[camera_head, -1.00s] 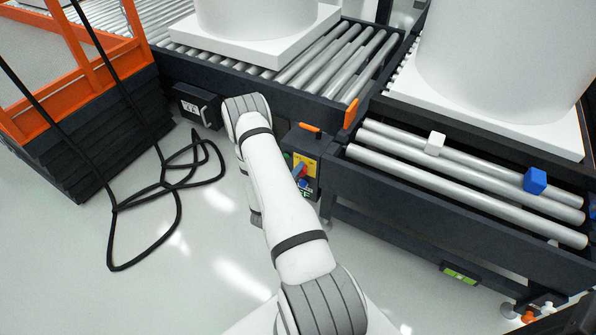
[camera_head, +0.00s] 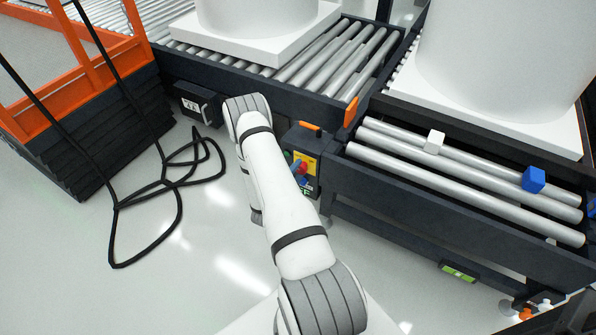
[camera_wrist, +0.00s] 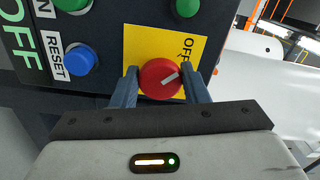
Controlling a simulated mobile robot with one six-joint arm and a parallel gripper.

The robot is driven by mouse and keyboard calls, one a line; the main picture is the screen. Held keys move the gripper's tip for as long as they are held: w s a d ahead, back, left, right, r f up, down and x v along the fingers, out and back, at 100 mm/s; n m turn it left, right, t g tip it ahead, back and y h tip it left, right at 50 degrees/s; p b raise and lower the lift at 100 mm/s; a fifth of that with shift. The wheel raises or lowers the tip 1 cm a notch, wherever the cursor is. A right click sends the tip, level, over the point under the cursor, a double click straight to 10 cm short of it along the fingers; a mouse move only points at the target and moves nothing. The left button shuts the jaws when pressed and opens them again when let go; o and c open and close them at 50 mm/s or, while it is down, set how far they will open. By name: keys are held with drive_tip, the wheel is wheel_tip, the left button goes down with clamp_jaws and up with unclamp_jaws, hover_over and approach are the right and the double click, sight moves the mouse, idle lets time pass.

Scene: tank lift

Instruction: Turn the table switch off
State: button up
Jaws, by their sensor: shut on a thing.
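The table switch is a round red knob (camera_wrist: 158,79) with a white mark, on a yellow plate (camera_wrist: 140,45) lettered "OFF". In the wrist view, my gripper (camera_wrist: 163,74) is shut on the knob, one finger on each side. The white mark slants toward the upper right of that view, to the side of the "OFF" lettering. In the head view, the dark control box (camera_head: 312,143) with the yellow plate stands at the corner of the roller tables, partly hidden behind my arm.
A blue RESET button (camera_wrist: 80,59) and a green button (camera_wrist: 187,7) sit near the knob. Roller conveyors (camera_head: 460,176) carry large white cylinders on pallets. A blue cube (camera_head: 534,179) and a white cube (camera_head: 434,142) lie on the right rollers. Black cables (camera_head: 165,200) loop at left.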

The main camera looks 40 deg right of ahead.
drive_tip(key=o, duration=1)
drive_tip(key=shift+a, duration=0.1)
drive_tip(key=p+v, duration=0.1)
drive_tip(key=v, duration=0.6)
drive_tip(key=shift+s+a+p, duration=0.15)
drive_tip(key=shift+a+p, duration=0.15)
drive_tip(key=shift+p, duration=0.05)
